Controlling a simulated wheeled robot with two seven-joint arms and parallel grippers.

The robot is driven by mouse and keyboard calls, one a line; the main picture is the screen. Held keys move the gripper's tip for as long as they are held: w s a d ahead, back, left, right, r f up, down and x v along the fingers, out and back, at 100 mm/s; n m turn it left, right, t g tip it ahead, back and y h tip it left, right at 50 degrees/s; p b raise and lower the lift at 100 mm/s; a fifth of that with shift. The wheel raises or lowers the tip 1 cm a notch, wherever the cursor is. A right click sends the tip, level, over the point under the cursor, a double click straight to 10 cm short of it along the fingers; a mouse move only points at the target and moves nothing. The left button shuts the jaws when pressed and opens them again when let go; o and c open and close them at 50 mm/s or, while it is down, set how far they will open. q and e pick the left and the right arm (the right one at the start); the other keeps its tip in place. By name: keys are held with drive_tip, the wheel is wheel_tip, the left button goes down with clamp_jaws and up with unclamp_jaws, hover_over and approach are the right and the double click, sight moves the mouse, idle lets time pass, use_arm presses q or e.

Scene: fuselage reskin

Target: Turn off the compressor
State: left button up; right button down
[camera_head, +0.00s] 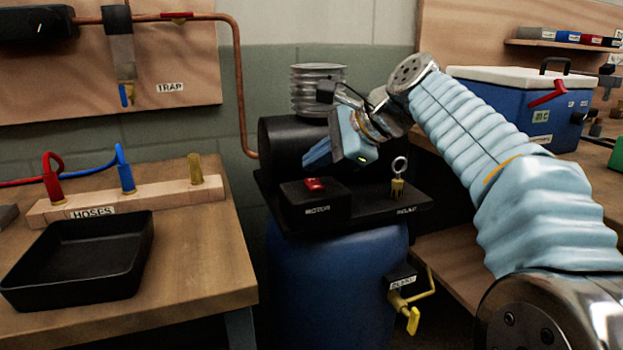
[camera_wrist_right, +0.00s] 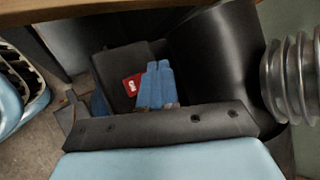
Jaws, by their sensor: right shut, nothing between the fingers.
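The compressor has a blue tank (camera_head: 335,285) with a black motor body (camera_head: 283,140) and a finned metal cylinder (camera_head: 318,90) on top. A black switch box (camera_head: 318,208) labelled MOTOR sits on its front left, with a red rocker switch (camera_head: 314,184) on top. My right gripper (camera_head: 312,156) is above and behind the switch box, fingers pointing left. In the right wrist view the blue fingers (camera_wrist_right: 156,84) are together with nothing between them, right beside the red switch (camera_wrist_right: 132,85) in the picture. I cannot tell whether they touch it. My left gripper is out of view.
A ring-topped brass fitting (camera_head: 398,178) stands right of the switch box, and a yellow-handled drain valve (camera_head: 408,308) sits lower down. A wooden table (camera_head: 195,255) with a black tray (camera_head: 80,262) and hose block is left. A blue cooler (camera_head: 530,105) stands at right.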

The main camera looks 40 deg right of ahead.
sight(318, 184)
drive_tip(key=shift+f, duration=0.15)
idle(0.5)
drive_tip(key=shift+f, duration=0.25)
drive_tip(key=shift+w+f, duration=0.1)
drive_tip(key=shift+f, duration=0.2)
idle(0.6)
drive_tip(key=shift+r, duration=0.1)
drive_tip(key=shift+r+p, duration=0.6)
drive_tip(key=shift+r, duration=0.05)
drive_tip(key=r+p, duration=0.5)
drive_tip(key=shift+s+a, duration=0.1)
drive_tip(key=shift+s, duration=0.3)
idle(0.5)
